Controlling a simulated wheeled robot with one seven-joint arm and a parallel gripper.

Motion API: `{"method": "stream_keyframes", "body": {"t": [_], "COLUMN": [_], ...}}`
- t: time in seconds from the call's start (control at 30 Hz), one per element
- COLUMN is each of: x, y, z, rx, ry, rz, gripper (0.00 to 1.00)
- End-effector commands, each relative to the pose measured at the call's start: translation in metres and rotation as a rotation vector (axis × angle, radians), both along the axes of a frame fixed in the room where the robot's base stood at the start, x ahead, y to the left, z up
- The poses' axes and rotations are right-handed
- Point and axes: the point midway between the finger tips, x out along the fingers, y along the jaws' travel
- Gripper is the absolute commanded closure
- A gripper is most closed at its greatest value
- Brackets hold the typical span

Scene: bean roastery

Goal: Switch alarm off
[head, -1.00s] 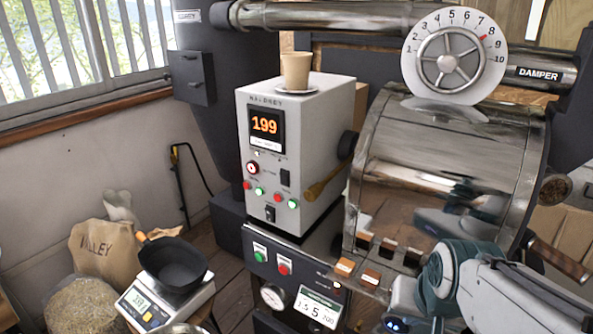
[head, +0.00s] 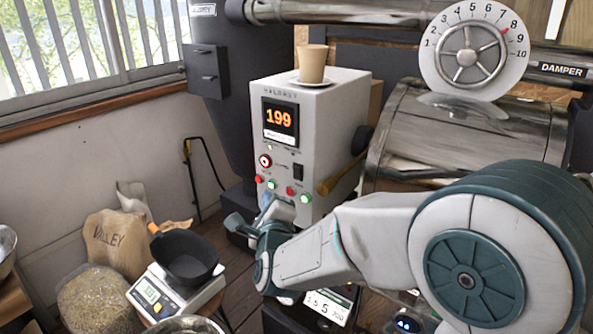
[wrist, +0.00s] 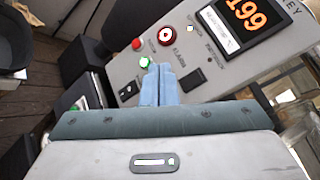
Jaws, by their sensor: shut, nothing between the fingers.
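The grey control box (head: 330,110) stands left of the roaster drum, its front panel facing me. An orange 199 glows on its display (head: 281,121); the display also shows in the wrist view (wrist: 244,20). A red round knob (wrist: 165,33) and a black rocker (wrist: 192,80) sit below the display, with the word ALARM between them; I cannot tell which it labels. A red button (wrist: 136,44) and a green button (wrist: 145,62) are lower. My gripper (wrist: 160,67) is shut and empty, its blue fingertips close to the green button; contact is unclear. Other low buttons are partly hidden in the wrist view.
A paper cup (head: 312,64) stands on the control box. A wooden-handled lever (head: 340,177) sticks out at its right side. The roaster drum (head: 440,125) fills the right. A scale (head: 165,296) with a black pan (head: 188,257) stands at lower left.

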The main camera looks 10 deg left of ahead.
Motion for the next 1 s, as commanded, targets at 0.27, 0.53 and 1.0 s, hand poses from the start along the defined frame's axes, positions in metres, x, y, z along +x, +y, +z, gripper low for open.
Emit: {"method": "stream_keyframes", "body": {"t": [0.27, 0.53, 1.0], "x": [-0.002, 0.001, 0.055], "y": [0.005, 0.004, -0.019], "z": [0.001, 0.002, 0.012], "rx": [0.066, 0.064, 0.063], "ry": [-0.005, -0.004, -0.004], "rz": [-0.01, -0.011, -0.013], "gripper": [1.0, 1.0, 1.0]}}
